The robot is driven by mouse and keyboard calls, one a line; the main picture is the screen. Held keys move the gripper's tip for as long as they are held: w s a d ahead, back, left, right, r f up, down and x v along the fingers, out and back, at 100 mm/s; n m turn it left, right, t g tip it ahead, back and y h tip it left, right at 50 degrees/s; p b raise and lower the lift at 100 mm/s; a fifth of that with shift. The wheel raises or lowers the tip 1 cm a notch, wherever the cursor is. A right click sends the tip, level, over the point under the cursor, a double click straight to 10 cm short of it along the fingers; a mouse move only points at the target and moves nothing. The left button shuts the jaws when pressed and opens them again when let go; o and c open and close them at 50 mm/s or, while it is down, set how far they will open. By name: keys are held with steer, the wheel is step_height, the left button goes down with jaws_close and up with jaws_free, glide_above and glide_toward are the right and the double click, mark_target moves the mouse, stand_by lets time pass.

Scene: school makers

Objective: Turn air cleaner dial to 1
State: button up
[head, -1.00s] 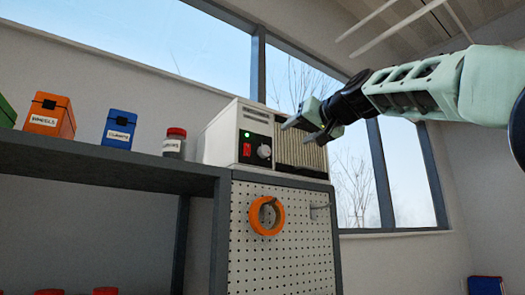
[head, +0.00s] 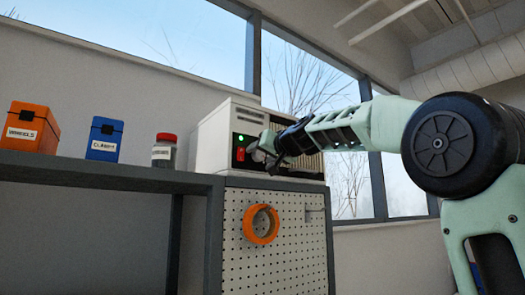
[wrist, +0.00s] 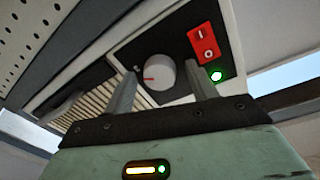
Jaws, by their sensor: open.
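The air cleaner (head: 210,145) is a white box with a dark control panel on top of the shelf unit in the head view. Its dial (wrist: 159,73) is a round white knob with a red pointer mark, seen in the wrist view beside a red rocker switch (wrist: 203,41) and a lit green light (wrist: 216,76). My gripper (wrist: 162,90) is open, with one finger on each side of the dial in the picture. I cannot tell whether the fingers touch it. In the head view my gripper (head: 264,158) is at the panel and largely hides the dial.
An orange box (head: 31,128), a blue box (head: 104,138) and a red-lidded jar (head: 164,151) stand on the shelf left of the air cleaner. An orange tape ring (head: 261,224) hangs on the pegboard (head: 285,255) below. Windows are behind.

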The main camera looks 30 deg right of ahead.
steer(key=c, duration=1)
